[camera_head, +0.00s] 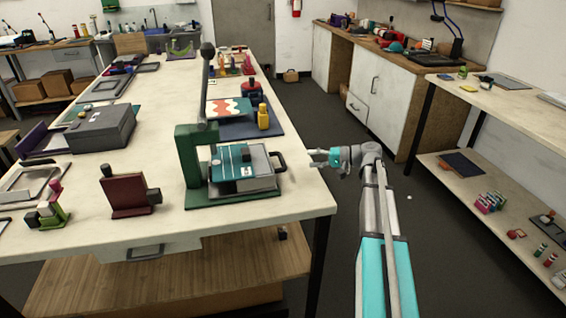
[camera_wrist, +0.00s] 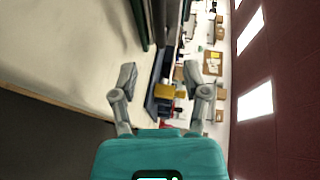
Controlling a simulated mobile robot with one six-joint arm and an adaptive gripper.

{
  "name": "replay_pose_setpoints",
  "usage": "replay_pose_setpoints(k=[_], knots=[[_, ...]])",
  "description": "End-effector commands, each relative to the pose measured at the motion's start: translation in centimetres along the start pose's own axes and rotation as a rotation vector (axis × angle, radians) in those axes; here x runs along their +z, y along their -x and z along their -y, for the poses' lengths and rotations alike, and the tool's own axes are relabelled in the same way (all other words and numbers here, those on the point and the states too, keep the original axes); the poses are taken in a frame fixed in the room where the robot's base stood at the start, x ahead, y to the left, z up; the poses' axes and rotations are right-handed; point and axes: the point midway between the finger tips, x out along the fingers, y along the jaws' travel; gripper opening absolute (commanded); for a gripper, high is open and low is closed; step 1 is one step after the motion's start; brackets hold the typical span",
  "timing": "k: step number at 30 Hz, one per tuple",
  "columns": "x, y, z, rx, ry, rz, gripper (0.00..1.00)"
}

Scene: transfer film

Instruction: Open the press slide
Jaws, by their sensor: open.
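The green press (camera_head: 187,160) stands upright near the right edge of the white table, with a tall grey lever topped by a dark knob. Its slide (camera_head: 262,165) is a grey block under a teal top plate, with a dark handle (camera_head: 279,160) on its right side. The slide sits within the press base; I cannot tell exactly how far in it is. My gripper (camera_head: 314,158) is to the right of the handle, apart from it, just beyond the table edge. In the wrist view my gripper (camera_wrist: 167,78) is open and empty. A green part of the press (camera_wrist: 138,20) shows at the top there.
Behind the press are a dark blue mat (camera_head: 240,131), a yellow bottle (camera_head: 263,117) and a patterned print (camera_head: 228,108). A dark red block (camera_head: 128,191) stands to its left. A shelf table (camera_head: 510,115) is at the right; the floor (camera_head: 300,115) between is mostly clear.

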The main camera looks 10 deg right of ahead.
Motion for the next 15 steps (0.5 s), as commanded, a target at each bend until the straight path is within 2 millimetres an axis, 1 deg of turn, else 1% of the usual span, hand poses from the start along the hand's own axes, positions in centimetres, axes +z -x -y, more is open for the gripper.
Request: replay_pose_setpoints(k=[1,15], knots=[[0.0,-0.7,-0.1,0.000,0.000,0.001,0.60],[0.0,-7.7,-0.2,0.000,0.001,0.000,0.60]])
